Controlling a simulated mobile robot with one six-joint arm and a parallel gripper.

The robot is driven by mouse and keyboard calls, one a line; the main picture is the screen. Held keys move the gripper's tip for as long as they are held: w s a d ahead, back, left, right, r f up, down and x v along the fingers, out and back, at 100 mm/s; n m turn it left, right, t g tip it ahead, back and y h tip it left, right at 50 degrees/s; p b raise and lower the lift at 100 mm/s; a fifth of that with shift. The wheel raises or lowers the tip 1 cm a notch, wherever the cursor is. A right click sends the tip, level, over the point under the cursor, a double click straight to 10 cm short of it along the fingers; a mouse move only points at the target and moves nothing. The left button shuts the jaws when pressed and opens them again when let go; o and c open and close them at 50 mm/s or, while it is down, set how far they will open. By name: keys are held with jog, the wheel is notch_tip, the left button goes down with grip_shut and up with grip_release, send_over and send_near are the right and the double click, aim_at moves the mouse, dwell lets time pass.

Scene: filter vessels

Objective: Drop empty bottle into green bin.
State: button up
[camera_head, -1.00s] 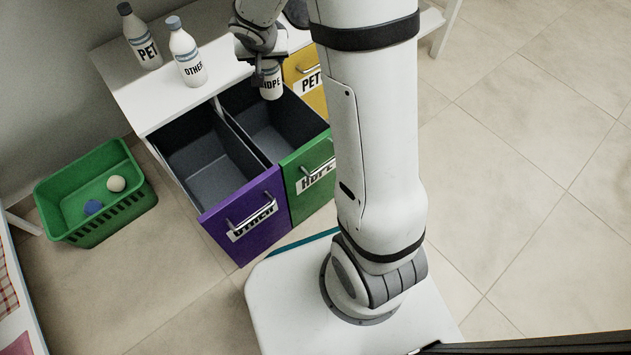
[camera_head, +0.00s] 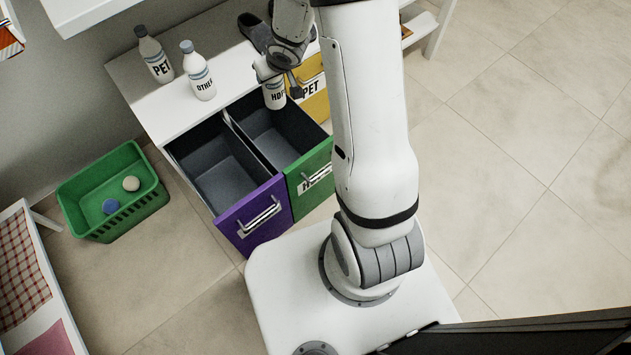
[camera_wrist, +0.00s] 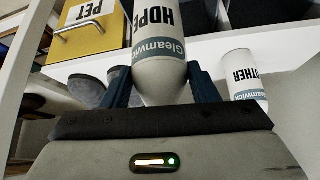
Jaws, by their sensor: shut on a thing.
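A white bottle labelled HDPE (camera_head: 274,94) is in my gripper (camera_head: 280,74), held over the open green-fronted drawer bin (camera_head: 308,172). In the wrist view the bottle (camera_wrist: 158,72) sits between the two dark fingers of my gripper (camera_wrist: 165,85), which is shut on it. The green bin is pulled out, and its dark inside looks empty where I can see it. Its front label is partly hidden by my arm. I cannot tell from the head view whether the bottle's lower end is below the bin's rim.
An open purple-fronted bin (camera_head: 252,215) stands left of the green one; a yellow PET drawer (camera_head: 314,98) is to its right. PET (camera_head: 158,62) and OTHER (camera_head: 200,78) bottles stand on the white cabinet top. A green basket (camera_head: 90,232) with two balls sits on the floor.

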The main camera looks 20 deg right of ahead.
aim_at(275, 87)
jog(key=shift+f+b, duration=2.7)
jog(key=shift+f, duration=0.05)
jog(key=o, duration=1.3)
jog(key=p+v, duration=0.4)
jog(key=v, duration=0.2)
jog(key=shift+r, duration=0.3)
jog(key=shift+s+r+p, duration=0.5)
jog(key=shift+p, duration=0.15)
